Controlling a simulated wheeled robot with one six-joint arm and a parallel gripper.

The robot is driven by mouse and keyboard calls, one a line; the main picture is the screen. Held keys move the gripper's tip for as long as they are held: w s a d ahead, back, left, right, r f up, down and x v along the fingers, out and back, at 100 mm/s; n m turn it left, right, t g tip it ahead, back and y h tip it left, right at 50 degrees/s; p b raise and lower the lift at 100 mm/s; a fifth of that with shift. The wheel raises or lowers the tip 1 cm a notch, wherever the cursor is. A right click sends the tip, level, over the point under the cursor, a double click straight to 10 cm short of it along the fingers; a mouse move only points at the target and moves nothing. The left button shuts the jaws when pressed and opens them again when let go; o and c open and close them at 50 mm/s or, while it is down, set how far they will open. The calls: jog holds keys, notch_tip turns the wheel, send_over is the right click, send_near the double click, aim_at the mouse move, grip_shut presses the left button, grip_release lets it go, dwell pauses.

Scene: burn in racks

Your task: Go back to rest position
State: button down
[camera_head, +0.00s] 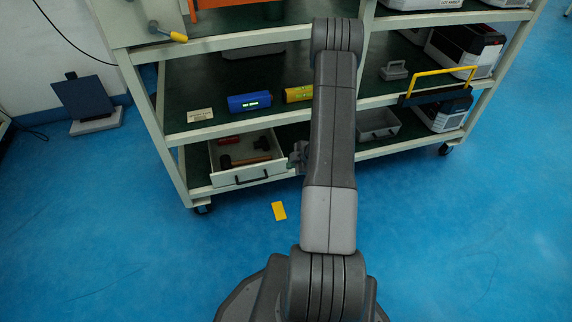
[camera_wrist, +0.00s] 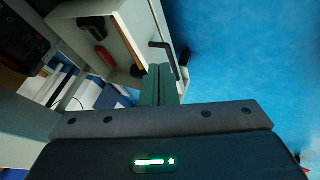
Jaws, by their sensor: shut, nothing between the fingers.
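My arm stretches up the middle of the head view toward the rack. My gripper (camera_head: 297,157) shows partly beside the arm link, near the right end of an open drawer (camera_head: 240,178) on the rack's lowest level. In the wrist view my gripper (camera_wrist: 160,84) has its two fingers together with nothing between them. The drawer's dark handle (camera_wrist: 163,50) shows just beyond the fingertips; I cannot tell whether they touch. In the drawer lie a hammer (camera_head: 240,160), a red item (camera_head: 229,140) and a dark item (camera_head: 262,143).
The rack (camera_head: 172,135) holds a blue device (camera_head: 249,101), a yellow device (camera_head: 298,94) and a grey bin (camera_head: 377,126). A yellow handle (camera_head: 440,71) stands at the right. A yellow card (camera_head: 279,210) lies on the open blue floor. A dark panel (camera_head: 83,96) stands at the left wall.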

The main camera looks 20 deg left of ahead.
jog(key=shift+s+d+r, duration=0.1)
jog(key=shift+d+r, duration=0.15)
jog(key=shift+r, duration=0.1)
jog(key=shift+f, duration=0.1)
